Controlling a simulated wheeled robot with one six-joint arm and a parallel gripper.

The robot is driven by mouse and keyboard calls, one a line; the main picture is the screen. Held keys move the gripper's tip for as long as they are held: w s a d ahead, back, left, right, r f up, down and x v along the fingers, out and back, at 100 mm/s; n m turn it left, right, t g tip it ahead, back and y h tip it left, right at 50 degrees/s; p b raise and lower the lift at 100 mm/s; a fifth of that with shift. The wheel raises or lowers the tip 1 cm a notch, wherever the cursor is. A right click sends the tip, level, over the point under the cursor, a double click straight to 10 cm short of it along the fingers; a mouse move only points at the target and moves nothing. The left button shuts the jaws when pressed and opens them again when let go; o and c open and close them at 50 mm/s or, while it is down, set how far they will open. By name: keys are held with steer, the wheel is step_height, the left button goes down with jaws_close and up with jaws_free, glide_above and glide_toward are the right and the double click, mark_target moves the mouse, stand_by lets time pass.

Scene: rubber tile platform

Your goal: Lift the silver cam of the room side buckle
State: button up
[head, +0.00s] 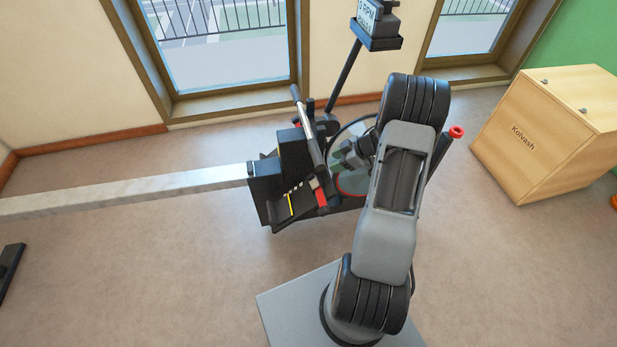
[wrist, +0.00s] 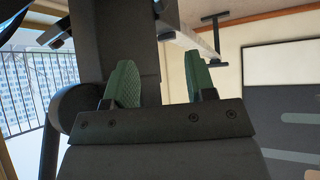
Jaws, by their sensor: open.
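A rowing machine stands in the middle of the head view, with a black foot plate (head: 283,213) facing me. Small pale and silvery bits (head: 298,186) show on the foot plate beside a yellow strip, too small to tell which is the buckle's silver cam. My gripper (head: 346,157) is right of the foot plate, beside the round flywheel housing, partly hidden by my arm. In the wrist view my gripper (wrist: 161,84) is open, its green-padded fingers wide apart with nothing held. A dark part of the machine (wrist: 128,40) fills the space behind them. No buckle is clear there.
The silver rail (head: 130,192) runs left from the foot plate. The monitor (head: 377,22) stands on a post behind. A wooden box (head: 548,130) stands right.

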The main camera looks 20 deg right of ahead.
mark_target(313, 175)
steer(key=b+x, duration=0.1)
steer(key=x, duration=0.3)
steer(key=b+x, duration=0.1)
steer(key=x, duration=0.3)
steer(key=s+b+x, duration=0.1)
steer(key=x, duration=0.3)
steer(key=shift+w+f+b, duration=0.1)
steer(key=shift+f+b, duration=0.25)
steer(key=shift+b, duration=0.05)
steer(key=shift+w+a+f, duration=0.35)
steer(key=shift+a+f, duration=0.1)
